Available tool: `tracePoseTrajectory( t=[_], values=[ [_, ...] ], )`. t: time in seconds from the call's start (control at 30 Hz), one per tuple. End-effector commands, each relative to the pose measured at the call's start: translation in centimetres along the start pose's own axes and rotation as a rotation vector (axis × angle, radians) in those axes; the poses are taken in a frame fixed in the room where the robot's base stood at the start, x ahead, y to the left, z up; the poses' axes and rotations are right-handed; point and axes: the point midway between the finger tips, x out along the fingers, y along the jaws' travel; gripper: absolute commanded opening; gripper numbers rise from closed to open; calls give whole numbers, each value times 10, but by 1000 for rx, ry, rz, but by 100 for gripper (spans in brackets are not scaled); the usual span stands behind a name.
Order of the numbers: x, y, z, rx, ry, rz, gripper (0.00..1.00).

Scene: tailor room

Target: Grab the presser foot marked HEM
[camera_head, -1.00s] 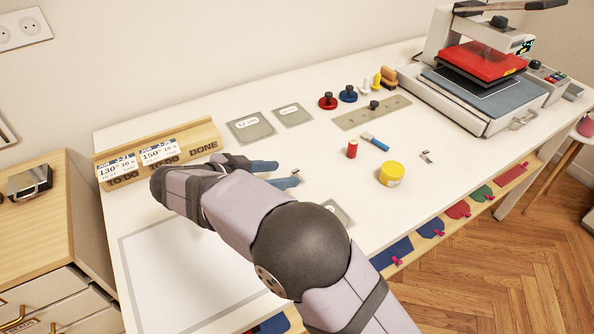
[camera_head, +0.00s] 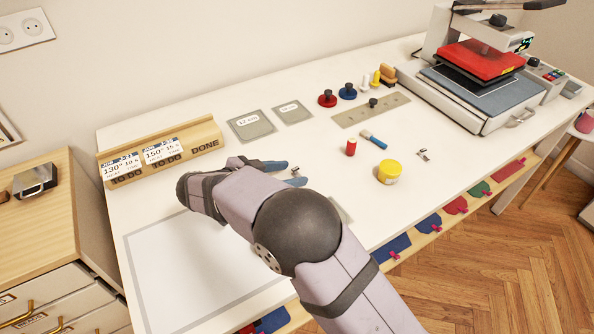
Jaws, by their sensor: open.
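A small metal piece (camera_head: 297,172), probably a presser foot, lies on the white table near the fingertips of my gripper (camera_head: 293,173). The blue fingers are apart, one behind the piece and one in front of it, and nothing is held. A second small metal piece (camera_head: 423,155), also like a presser foot, lies farther right, beyond the yellow tub. Any marking such as HEM is too small to read on either piece. My arm hides part of the table in front.
A yellow tub (camera_head: 389,172), a red spool (camera_head: 351,148) and a blue-handled brush (camera_head: 374,140) stand or lie right of my gripper. A wooden card holder (camera_head: 205,133) is behind left. A heat press (camera_head: 475,90) stands at back right. A grey card (camera_head: 342,209) is partly behind my arm.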

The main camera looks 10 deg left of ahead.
Motion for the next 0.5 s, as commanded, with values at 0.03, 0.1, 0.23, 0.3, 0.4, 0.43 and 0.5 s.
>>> tracePoseTrajectory(
  t=[0.03,0.1,0.23,0.3,0.4,0.43,0.5],
  values=[
    [6,0,-2,-2,1,1,48],
    [13,0,-2,0,0,2,48],
    [19,0,0,0,0,-1,48],
    [20,0,0,0,0,-2,48],
    [20,-1,0,0,0,-2,48],
    [20,0,0,0,0,-2,48],
    [20,0,0,0,0,-2,38]
  ],
)
